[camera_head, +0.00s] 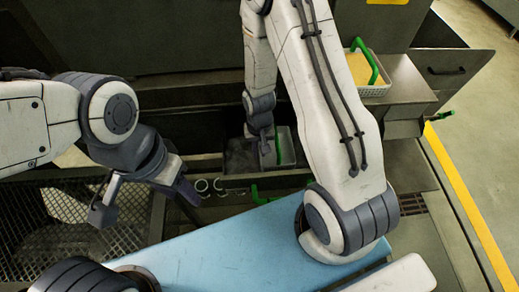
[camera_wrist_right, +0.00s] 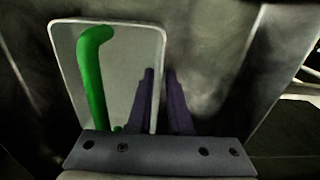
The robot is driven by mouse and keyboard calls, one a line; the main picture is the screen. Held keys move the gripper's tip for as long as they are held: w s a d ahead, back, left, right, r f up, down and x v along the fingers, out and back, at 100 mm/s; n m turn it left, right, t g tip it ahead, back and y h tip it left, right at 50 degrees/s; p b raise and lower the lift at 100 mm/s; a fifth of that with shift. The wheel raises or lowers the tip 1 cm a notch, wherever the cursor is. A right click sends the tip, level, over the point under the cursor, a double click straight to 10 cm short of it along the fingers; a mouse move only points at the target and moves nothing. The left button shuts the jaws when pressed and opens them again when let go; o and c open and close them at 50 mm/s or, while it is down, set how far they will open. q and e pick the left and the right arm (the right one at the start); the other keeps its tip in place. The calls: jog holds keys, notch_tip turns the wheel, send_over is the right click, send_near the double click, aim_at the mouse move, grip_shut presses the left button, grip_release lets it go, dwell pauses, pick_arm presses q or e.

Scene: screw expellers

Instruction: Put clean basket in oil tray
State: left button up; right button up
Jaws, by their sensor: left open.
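An empty pale basket (camera_head: 287,147) with a green handle is low in the dark recess at the middle of the head view. The right wrist view shows its light rim and grey inside (camera_wrist_right: 120,60), with the green handle (camera_wrist_right: 92,75) at left. My right gripper (camera_head: 266,158) reaches down beside it. My left gripper (camera_head: 145,203) is open and empty above the mesh. I cannot tell which surface is the oil tray.
Another white basket (camera_head: 375,90) with yellow contents and a green handle stands on the ledge at upper right. A metal drawer or box (camera_head: 450,68) is beside it. A blue panel (camera_head: 225,245) lies in front. Dark metal walls surround the recess.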

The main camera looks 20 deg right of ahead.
jog(key=shift+o, duration=0.2)
jog(key=shift+r, duration=0.1)
notch_tip(320, 180, up, 12)
jog(key=s+a+r+n, duration=0.5)
jog(key=s+a+r, duration=0.1)
jog(key=s, duration=0.2)
jog(key=s+a+r+n+y, duration=0.1)
jog(key=s+a+r+n, duration=0.4)
jog(key=s, duration=0.4)
notch_tip(320, 180, up, 2)
jog(key=shift+s+a+r+n+p, duration=0.1)
jog(key=shift+s+a+n+p, duration=0.25)
jog(key=shift+a, duration=0.25)
jog(key=shift+w, duration=0.1)
jog(key=shift+r, duration=0.1)
